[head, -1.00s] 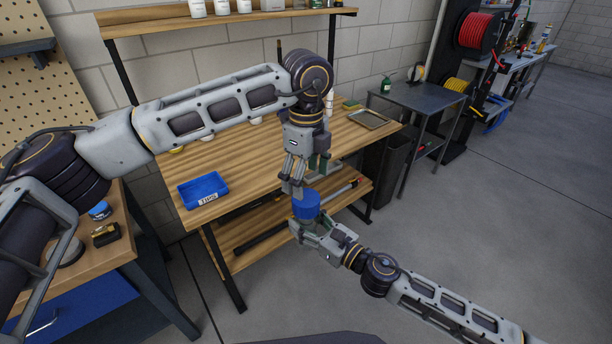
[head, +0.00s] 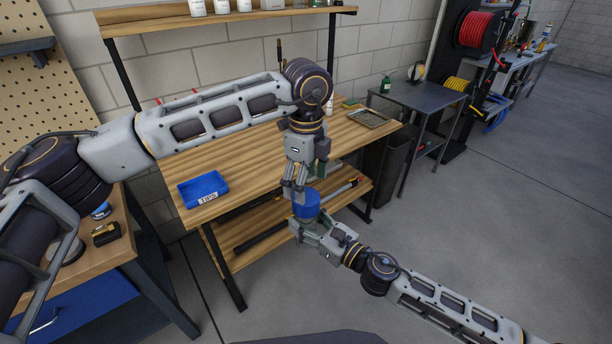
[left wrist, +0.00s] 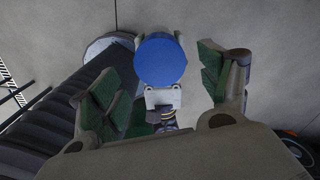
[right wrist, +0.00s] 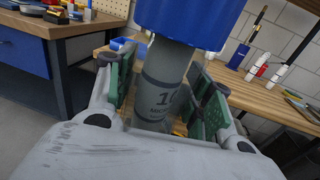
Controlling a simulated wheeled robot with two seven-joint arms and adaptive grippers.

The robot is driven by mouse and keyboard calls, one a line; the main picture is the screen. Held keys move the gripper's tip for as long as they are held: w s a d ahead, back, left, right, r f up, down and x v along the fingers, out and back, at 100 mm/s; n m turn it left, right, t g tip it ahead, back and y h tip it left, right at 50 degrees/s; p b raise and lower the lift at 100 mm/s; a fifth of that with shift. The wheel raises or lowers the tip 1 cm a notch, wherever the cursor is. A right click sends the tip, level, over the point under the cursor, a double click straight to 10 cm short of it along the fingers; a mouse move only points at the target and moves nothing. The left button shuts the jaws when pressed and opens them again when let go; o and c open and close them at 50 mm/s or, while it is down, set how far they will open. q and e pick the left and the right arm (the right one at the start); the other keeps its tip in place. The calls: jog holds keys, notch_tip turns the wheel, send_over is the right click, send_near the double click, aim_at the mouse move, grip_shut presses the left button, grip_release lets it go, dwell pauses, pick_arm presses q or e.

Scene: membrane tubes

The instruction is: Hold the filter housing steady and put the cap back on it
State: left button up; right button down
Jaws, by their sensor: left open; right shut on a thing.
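My left gripper (head: 298,192) is open above the cap, fingers pointing down. In the left wrist view its pads stand apart on either side of the cap.
A wooden workbench (head: 240,160) with a blue tray (head: 203,189) stands behind the grippers, with a lower shelf (head: 250,238) under it. A grey side table (head: 420,98) stands at the right. The housing is held over open floor in front of the bench.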

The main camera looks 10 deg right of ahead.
pick_arm(q)
send_over(306, 224)
jog(key=w, duration=0.3)
jog(key=shift+d+f, duration=0.15)
jog(key=shift+f, duration=3)
jog(key=shift+c, duration=0.2)
jog(key=c, duration=1)
